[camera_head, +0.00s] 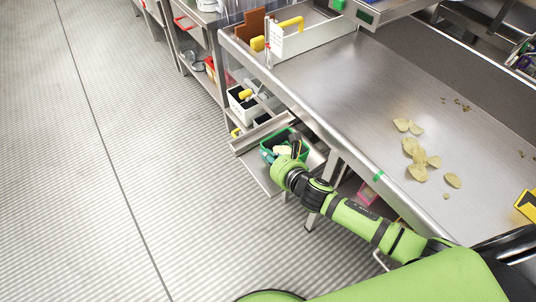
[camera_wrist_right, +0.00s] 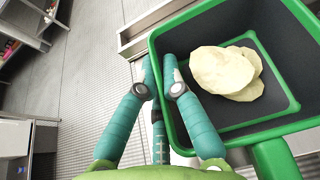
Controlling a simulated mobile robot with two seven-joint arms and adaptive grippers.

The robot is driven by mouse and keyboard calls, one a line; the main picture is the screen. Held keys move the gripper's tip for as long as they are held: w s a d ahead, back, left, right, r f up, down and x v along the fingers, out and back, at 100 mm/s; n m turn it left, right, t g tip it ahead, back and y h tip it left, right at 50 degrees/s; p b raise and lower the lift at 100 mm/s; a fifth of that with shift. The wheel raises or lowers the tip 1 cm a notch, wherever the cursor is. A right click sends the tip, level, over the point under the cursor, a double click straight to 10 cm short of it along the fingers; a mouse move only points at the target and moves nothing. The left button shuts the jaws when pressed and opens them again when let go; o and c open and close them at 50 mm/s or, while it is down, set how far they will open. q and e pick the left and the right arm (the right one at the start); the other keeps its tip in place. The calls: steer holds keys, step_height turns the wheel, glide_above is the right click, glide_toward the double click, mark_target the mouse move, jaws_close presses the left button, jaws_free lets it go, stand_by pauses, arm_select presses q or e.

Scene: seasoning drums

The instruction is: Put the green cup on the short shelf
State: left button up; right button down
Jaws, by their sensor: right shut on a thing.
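The green cup (camera_head: 299,137) is a square tub with a green rim and dark inside. It fills the right of the wrist view (camera_wrist_right: 272,128) and holds a few pale chips (camera_wrist_right: 225,72). My right gripper (camera_head: 268,154) is shut on the cup's near wall; its teal fingers (camera_wrist_right: 157,62) straddle the rim in the wrist view. The cup is over or on a low metal shelf (camera_head: 253,172) beside the big table; I cannot tell whether it touches. My left gripper is in neither view.
A long steel table (camera_head: 340,85) with loose chips (camera_head: 415,150) stands at right, its edge close to my right arm. A white bin (camera_head: 240,107) sits behind the cup on a lower level. The striped floor (camera_head: 110,170) at left is clear.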

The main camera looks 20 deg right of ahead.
steer(key=c, duration=1.4)
jaws_free()
steer(key=shift+r, duration=0.2)
steer(key=shift+s+d, duration=0.1)
steer(key=shift+s, duration=0.25)
steer(key=v, duration=1.1)
steer(key=shift+r+b, duration=0.15)
steer(key=shift+b, duration=0.15)
